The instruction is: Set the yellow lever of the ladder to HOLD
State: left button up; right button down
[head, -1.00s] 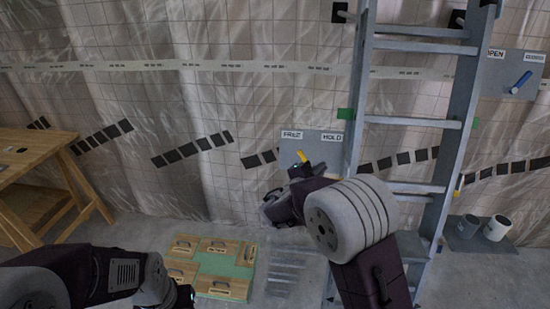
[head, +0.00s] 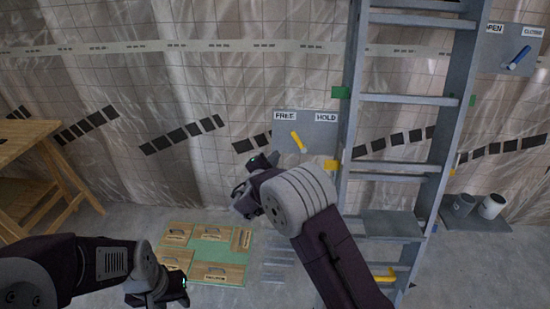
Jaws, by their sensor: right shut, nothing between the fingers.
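The yellow lever (head: 298,142) sits on a grey plate (head: 285,122) fixed to the wall just left of the ladder (head: 403,98). The plate carries the label FREE (head: 285,116) at its upper left and HOLD (head: 326,117) at its upper right. The lever is tilted, its upper end leaning left towards FREE. My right gripper (head: 268,161) is shut and empty, below and left of the lever and apart from it in the picture. My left gripper (head: 180,288) is low at the left, over the floor; its fingers are too unclear to judge.
A blue lever (head: 519,57) sits on another wall plate at the upper right. Wooden panels with handles (head: 217,272) lie on the floor below. A wooden table (head: 25,140) stands at the left. Two pots (head: 491,206) stand right of the ladder.

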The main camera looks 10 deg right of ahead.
aim_at(299, 142)
jog(key=x, duration=0.6)
jog(key=shift+p, duration=0.35)
jog(key=shift+s+d+r+p, duration=0.15)
jog(key=shift+d+r+p, duration=0.15)
jog(key=shift+d+r, duration=0.65)
jog(key=shift+s+d+r, duration=0.1)
jog(key=shift+d+r, duration=0.05)
jog(key=shift+d, duration=0.45)
